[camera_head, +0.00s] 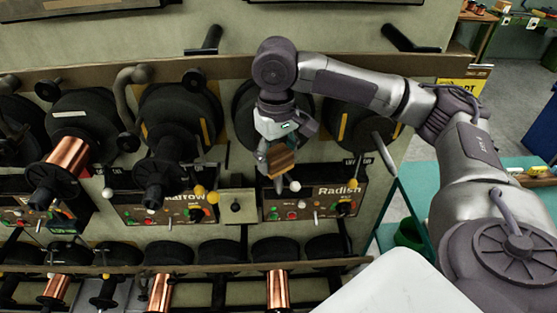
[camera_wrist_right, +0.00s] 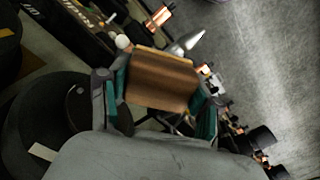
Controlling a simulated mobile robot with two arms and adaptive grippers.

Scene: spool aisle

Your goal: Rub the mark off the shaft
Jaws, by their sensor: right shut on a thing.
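My right gripper (camera_head: 277,162) is shut on a brown block (camera_head: 281,160) in front of the dark wheel above the Radish panel (camera_head: 315,203). In the right wrist view the block (camera_wrist_right: 160,80) sits between the two teal-lined fingers of the gripper (camera_wrist_right: 160,92). A pale metal shaft tip (camera_wrist_right: 185,44) shows just beyond the block; in the head view it pokes out below the gripper (camera_head: 278,185). The rest of this shaft is hidden by block and gripper, and I cannot tell whether the block touches it. I see no mark. My left gripper is not in view.
A white knob (camera_head: 295,186) stands close by the shaft tip. Another wheel (camera_head: 345,117) with a bare spindle is to the right. Black spools and a copper spool (camera_head: 68,157) line the left. A lower rack (camera_head: 200,268) holds more spools.

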